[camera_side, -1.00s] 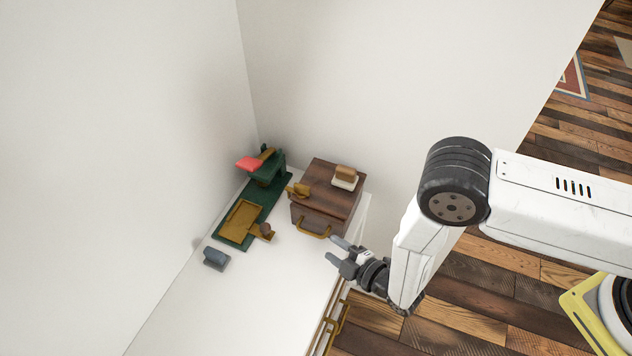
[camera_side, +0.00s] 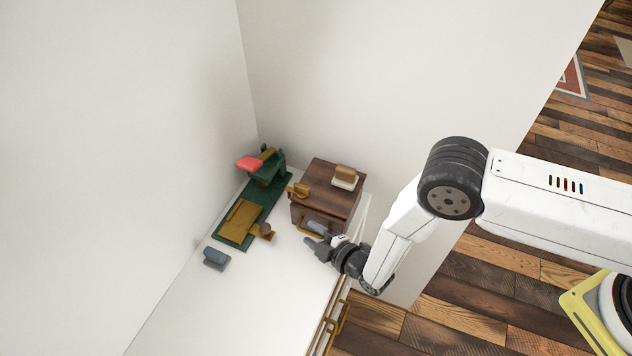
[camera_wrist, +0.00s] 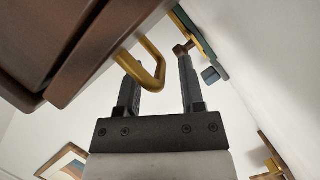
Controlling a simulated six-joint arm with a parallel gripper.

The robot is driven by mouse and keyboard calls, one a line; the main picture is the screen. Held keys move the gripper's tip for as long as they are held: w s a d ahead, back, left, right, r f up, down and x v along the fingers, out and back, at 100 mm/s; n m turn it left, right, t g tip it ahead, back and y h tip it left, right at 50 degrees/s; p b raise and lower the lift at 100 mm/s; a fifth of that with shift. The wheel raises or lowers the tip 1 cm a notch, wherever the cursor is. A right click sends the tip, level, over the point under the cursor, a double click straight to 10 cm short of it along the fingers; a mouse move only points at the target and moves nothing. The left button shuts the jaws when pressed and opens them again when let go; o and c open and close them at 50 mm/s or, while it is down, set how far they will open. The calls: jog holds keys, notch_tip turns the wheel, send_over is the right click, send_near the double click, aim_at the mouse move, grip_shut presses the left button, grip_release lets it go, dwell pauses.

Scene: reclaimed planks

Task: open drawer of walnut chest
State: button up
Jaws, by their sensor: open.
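The walnut chest (camera_side: 326,188) stands on the white table in the corner, its drawer front shut as far as I can see. Its brass handle (camera_wrist: 152,66) sticks out from the drawer front in the wrist view. My gripper (camera_side: 311,234) is open at the front of the chest, beside the handle. In the wrist view my gripper (camera_wrist: 158,78) has its fingers apart, with the handle's outer end close to the left finger. I cannot tell whether they touch. In the side view the fingers hide part of the handle.
A brush-like block (camera_side: 345,178) and a brass piece (camera_side: 298,190) are on top of the chest. A green and brass device (camera_side: 247,212) with a red pad stands left of it. A grey-blue block (camera_side: 215,258) lies on the table (camera_side: 245,305), whose front part is clear.

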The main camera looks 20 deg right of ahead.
jog(key=shift+w+a, duration=0.15)
jog(key=shift+w, duration=0.25)
grip_shut()
dwell(1.4)
